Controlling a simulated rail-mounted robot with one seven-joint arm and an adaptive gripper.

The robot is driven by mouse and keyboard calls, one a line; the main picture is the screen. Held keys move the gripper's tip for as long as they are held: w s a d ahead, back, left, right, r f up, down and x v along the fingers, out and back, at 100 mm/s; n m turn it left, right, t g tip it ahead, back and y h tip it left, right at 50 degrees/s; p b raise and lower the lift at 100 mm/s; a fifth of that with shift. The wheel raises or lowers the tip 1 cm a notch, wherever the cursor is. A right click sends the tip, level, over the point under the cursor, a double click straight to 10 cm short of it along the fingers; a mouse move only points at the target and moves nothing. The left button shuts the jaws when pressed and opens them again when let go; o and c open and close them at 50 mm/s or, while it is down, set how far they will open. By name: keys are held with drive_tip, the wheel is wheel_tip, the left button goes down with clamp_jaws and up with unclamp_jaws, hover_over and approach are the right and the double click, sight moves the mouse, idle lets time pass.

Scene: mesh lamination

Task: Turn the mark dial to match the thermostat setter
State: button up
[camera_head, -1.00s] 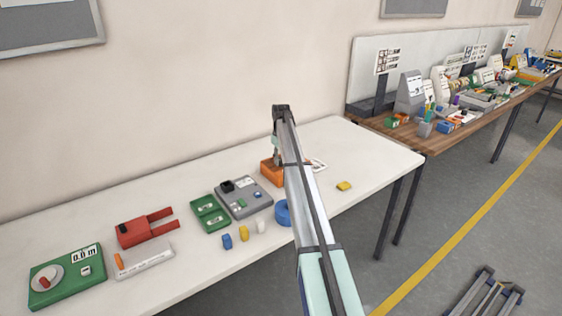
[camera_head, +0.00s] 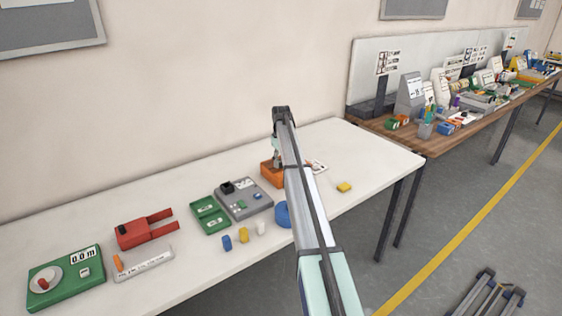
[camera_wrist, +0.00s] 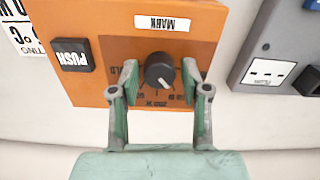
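The mark dial (camera_wrist: 159,71) is a round black knob with a pale pointer line, on the front of an orange box under a white MARK label (camera_wrist: 162,23). In the wrist view the pointer is toward the lower right. My gripper (camera_wrist: 160,72) is open, with one finger on each side of the knob and a small gap on both sides. The orange box (camera_head: 271,174) is partly hidden by my arm in the head view. A white card (camera_wrist: 20,33) with partly cut-off print including "°C" lies beside the box; I cannot identify the thermostat setter for certain.
A black PUSH button (camera_wrist: 72,55) is on the orange box. A grey unit (camera_head: 243,198) stands close beside it. A blue ring (camera_head: 283,214), small coloured pieces and a green dial box (camera_head: 66,278) share the white table. The table's right end is mostly clear.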

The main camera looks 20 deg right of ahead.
drive_tip(key=shift+r, duration=0.1)
wheel_tip(320, 180, up, 12)
idle(0.8)
